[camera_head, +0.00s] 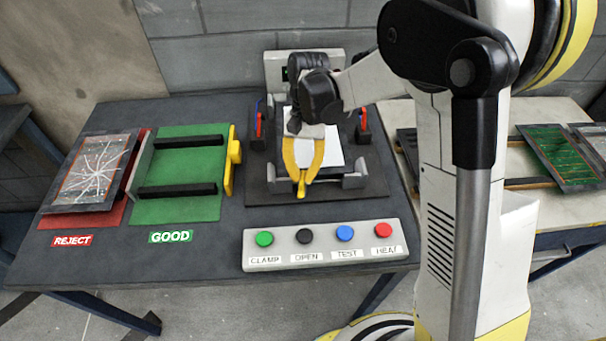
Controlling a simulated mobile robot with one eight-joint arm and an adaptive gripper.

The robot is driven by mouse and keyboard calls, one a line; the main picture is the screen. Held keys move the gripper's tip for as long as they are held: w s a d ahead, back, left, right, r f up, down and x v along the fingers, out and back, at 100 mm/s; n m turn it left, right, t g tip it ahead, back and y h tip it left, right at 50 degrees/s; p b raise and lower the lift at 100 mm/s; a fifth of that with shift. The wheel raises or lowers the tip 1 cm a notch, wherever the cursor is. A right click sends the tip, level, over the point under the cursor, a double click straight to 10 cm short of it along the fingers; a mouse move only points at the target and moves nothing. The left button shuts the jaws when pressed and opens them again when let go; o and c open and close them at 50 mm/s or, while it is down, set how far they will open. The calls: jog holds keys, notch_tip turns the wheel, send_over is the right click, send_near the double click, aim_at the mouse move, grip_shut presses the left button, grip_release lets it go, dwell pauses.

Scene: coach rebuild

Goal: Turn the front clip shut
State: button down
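The fixture (264,187) is a dark plate with a grey frame at the middle back of the table. A white panel (331,146) lies in it. The front clip (302,189) shows as a small orange-yellow piece at the middle of the fixture's front edge. My gripper (302,182) reaches down over the panel from behind. Its yellow fingers bow outward and come together at their tips around the clip. The fingers hide most of the clip, so its angle cannot be told.
Red and blue side clips (258,122) stand on the fixture's left. In front is a button box (324,245) with CLAMP, OPEN, TEST and HEAT. A green GOOD tray (180,208) and a red REJECT tray (112,214) with a cracked panel (94,170) are left. Green boards (558,153) lie right.

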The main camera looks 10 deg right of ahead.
jog(key=shift+n, duration=0.4)
jog(key=c, duration=1.5)
grip_release()
jog(key=shift+c, duration=0.2)
